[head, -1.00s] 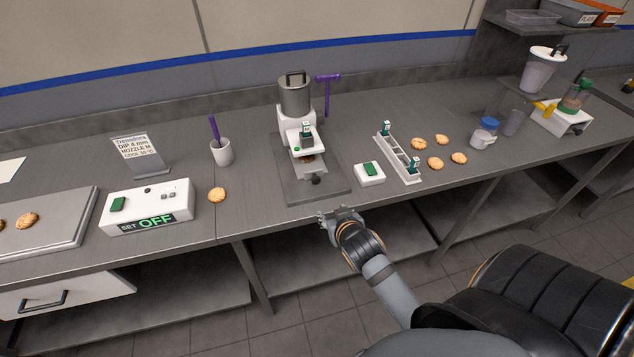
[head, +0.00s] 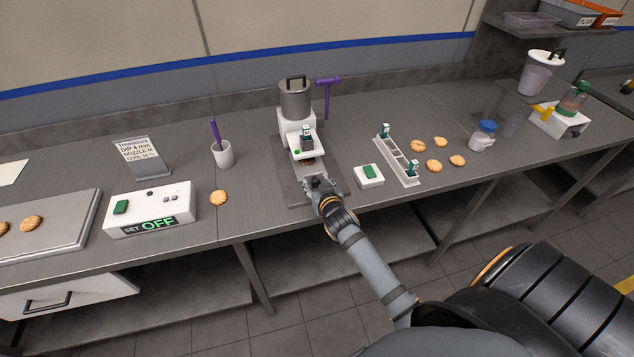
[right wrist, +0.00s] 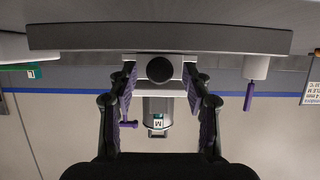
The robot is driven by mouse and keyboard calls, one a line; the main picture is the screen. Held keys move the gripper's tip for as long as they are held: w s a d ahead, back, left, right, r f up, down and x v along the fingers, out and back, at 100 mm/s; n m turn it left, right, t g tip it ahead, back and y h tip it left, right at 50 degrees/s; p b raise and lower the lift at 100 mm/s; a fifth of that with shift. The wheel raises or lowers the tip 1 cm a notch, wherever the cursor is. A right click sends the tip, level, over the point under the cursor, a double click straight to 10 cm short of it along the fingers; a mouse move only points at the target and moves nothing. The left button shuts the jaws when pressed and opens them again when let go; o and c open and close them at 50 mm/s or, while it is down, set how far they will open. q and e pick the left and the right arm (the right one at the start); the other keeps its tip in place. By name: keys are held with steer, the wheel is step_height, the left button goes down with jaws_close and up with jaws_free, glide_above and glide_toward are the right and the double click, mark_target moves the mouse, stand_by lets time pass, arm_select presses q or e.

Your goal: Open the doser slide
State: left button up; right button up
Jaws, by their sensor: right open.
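The doser (head: 293,128) is a white machine with a steel hopper on top, standing on a grey base plate at the middle of the bench. In the right wrist view, which is upside down, the dark round knob (right wrist: 160,70) of its slide faces me between my fingers. My right gripper (head: 318,182) is at the front of the doser; in the right wrist view (right wrist: 160,88) its fingers are apart on both sides of the knob. I cannot tell whether they touch it. In the head view the gripper hides the knob. My left gripper is not in view.
A small white block with a green top (head: 369,175) and a grey rack (head: 399,160) stand right of the doser, with several biscuits beyond. A purple T-shaped tool (head: 327,96) is behind it. A white cup (head: 222,155) and the control box (head: 150,210), reading OFF, are left.

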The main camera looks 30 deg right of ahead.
steer(key=shift+w+d+f, duration=0.1)
steer(key=shift+w, duration=0.1)
steer(key=shift+c, duration=0.3)
jaws_close()
